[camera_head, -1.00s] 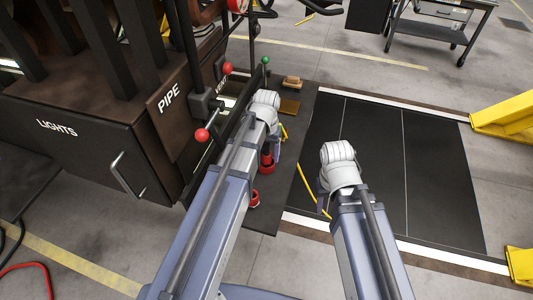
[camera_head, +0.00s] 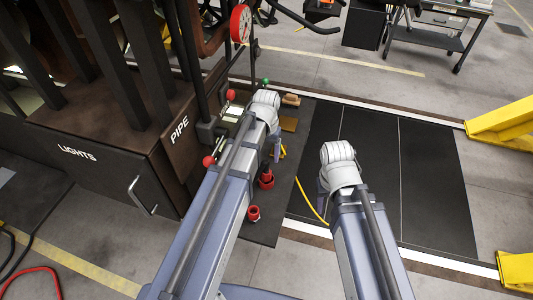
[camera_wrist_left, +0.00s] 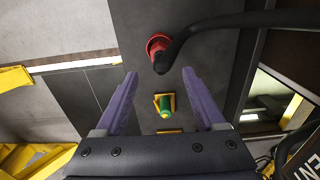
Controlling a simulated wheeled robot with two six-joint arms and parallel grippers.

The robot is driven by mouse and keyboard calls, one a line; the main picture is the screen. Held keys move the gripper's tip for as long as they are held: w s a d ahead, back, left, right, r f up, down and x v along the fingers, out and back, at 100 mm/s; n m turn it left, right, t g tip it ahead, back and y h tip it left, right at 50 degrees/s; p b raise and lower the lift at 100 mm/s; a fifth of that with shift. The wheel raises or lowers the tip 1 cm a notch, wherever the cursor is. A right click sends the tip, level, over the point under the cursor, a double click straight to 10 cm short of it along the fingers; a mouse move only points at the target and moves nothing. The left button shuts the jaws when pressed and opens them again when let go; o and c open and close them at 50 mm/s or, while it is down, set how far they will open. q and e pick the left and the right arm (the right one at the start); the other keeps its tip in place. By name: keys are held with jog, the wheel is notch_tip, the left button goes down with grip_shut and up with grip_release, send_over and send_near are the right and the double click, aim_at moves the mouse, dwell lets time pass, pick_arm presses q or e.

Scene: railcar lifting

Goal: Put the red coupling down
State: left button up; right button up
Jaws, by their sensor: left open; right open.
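A red coupling (camera_head: 265,181) with a black hose stands on the dark mat (camera_head: 262,229) beside my left forearm. In the left wrist view, the red coupling (camera_wrist_left: 158,45) lies beyond my fingertips, with its hose running off to the right. My left gripper (camera_wrist_left: 159,73) is open, with nothing held between its purple fingers. In the head view, one finger of my left gripper (camera_head: 277,149) shows below the white wrist. My right gripper (camera_head: 323,187) is mostly hidden behind its white wrist, over the dark floor panels. It is open.
A second red piece (camera_head: 253,213) stands on the mat. A green piece in a yellow holder (camera_wrist_left: 165,105) shows between my fingers, farther off. A yellow hose (camera_head: 310,199) curves over the panels (camera_head: 430,180). A cart (camera_head: 440,35) is at the back.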

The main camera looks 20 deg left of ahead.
pick_arm(q)
notch_tip(320, 180, up, 2)
jog(key=shift+r+p, duration=0.1)
jog(key=shift+p, duration=0.5)
jog(key=s+d+m+y, duration=0.1)
jog(key=s+d+m, duration=0.2)
jog(key=s+d, duration=0.7)
jog(key=s, duration=0.4)
jog(key=shift+s+d, duration=0.2)
jog(key=shift+d, duration=0.05)
